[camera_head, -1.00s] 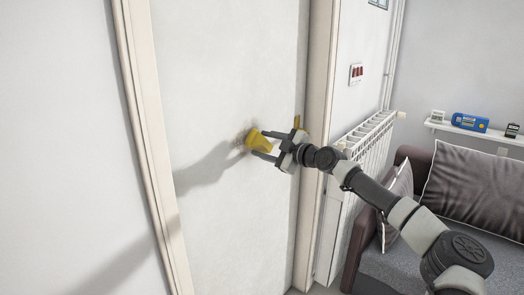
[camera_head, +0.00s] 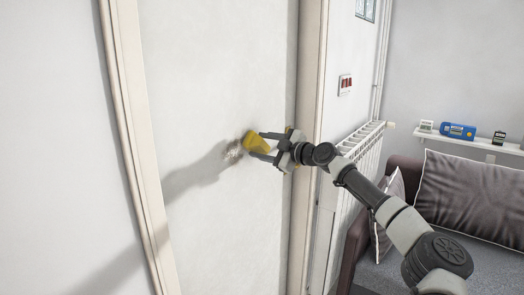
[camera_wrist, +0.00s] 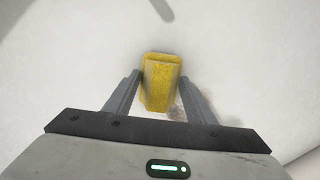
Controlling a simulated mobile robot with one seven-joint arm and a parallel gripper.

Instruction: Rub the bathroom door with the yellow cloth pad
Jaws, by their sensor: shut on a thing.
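The bathroom door (camera_head: 215,85) is a pale, flat panel in a cream frame. My gripper (camera_head: 258,144) is shut on the yellow cloth pad (camera_head: 256,143) and holds it at the door's face, towards the right side. I cannot tell whether the pad is pressed on the door. A grey, speckled smudge (camera_head: 232,151) shows on the door just left of and slightly below the pad. In the wrist view, the pad (camera_wrist: 161,80) sits between both fingers, and a faint smudge shows at its lower right.
To the right are a white radiator (camera_head: 362,150), a sofa with a grey cushion (camera_head: 470,195), and a wall shelf (camera_head: 475,139) with small items.

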